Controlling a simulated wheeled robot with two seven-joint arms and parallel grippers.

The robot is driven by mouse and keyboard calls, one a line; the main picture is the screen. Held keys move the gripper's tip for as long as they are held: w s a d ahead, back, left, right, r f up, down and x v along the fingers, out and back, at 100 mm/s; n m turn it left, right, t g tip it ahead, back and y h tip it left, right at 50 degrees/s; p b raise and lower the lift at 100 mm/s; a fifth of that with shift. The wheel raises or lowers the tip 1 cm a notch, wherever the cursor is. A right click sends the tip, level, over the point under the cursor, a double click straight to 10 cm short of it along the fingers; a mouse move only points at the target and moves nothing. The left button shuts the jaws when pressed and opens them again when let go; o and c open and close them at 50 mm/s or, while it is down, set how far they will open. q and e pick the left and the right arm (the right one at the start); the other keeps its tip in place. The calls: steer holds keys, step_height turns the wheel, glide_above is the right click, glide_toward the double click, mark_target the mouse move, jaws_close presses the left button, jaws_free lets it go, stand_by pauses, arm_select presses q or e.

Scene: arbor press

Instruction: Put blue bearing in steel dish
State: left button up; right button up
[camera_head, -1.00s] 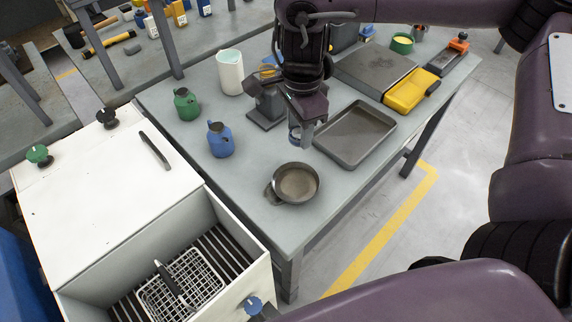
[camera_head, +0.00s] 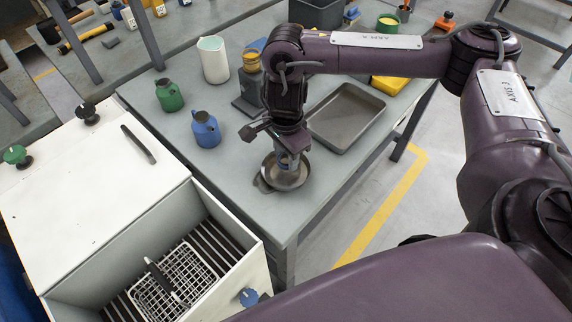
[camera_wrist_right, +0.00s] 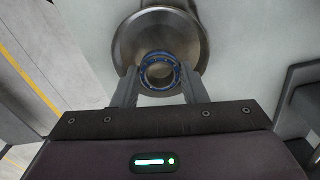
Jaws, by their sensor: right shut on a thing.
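The steel dish (camera_head: 298,181) is a round, shallow grey pan near the front corner of the table. It also shows in the right wrist view (camera_wrist_right: 160,24). My right gripper (camera_head: 286,160) is over the dish, pointing down. In the right wrist view, its fingers (camera_wrist_right: 160,86) are shut on the blue bearing (camera_wrist_right: 159,57), a ring with a blue rim and an open centre. My left gripper is not in view.
A grey rectangular tray (camera_head: 346,117) lies right of the dish. A blue jug (camera_head: 205,130), a green jug (camera_head: 169,96) and a white container (camera_head: 213,60) stand to the left. A dark press (camera_head: 248,88) stands behind. A white cabinet (camera_head: 95,190) adjoins the table's left side.

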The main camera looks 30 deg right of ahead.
mark_target(286, 172)
step_height(286, 172, down, 3)
steer(key=shift+b, duration=0.35)
steer(key=shift+f, duration=0.45)
steer(key=shift+f, duration=0.15)
steer(key=o, duration=0.8)
steer(key=shift+c, duration=0.2)
steer(key=shift+r, duration=0.55)
step_height(286, 172, up, 11)
steer(key=p, duration=0.2)
steer(key=shift+r, duration=0.2)
